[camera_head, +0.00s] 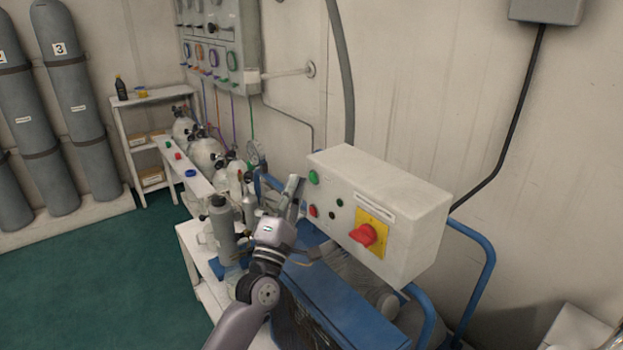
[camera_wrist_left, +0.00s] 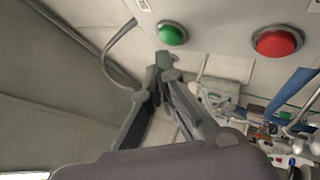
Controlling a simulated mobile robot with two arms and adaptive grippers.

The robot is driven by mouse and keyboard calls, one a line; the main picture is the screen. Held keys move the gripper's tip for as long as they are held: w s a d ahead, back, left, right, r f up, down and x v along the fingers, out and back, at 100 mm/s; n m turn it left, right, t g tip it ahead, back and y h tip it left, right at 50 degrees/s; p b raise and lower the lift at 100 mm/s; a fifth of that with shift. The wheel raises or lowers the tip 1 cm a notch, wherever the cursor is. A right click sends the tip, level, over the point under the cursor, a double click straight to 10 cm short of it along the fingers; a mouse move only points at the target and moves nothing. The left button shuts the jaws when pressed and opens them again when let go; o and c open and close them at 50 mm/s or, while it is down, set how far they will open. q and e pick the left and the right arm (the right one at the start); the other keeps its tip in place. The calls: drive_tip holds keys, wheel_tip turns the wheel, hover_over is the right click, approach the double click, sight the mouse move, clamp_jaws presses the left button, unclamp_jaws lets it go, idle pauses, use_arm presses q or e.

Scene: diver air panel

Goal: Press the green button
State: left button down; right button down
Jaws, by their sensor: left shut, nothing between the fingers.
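The green button (camera_head: 313,177) is round and sits at the upper left of the front of a white control box (camera_head: 400,205). In the left wrist view the green button (camera_wrist_left: 172,34) is just beyond my fingertips, a little above them. My left gripper (camera_head: 294,184) is shut and empty, pointing up close to the left of the box front. Its fingertips also show in the left wrist view (camera_wrist_left: 160,62). I cannot tell for sure whether they touch the box; they look apart from the button. My right gripper is not in view.
A red button (camera_head: 313,211) sits below the green one. A red rotary switch (camera_head: 364,235) on a yellow plate is to the right. A blue-framed machine (camera_head: 335,290) stands under the box. Gas cylinders (camera_head: 222,230) and a gauge panel (camera_head: 215,45) are to the left.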

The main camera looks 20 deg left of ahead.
use_arm(q)
drive_tip(key=shift+w+d, duration=0.1)
drive_tip(key=shift+w, duration=0.05)
idle(0.7)
drive_tip(key=shift+w+d, duration=0.15)
drive_tip(key=shift+w, duration=0.1)
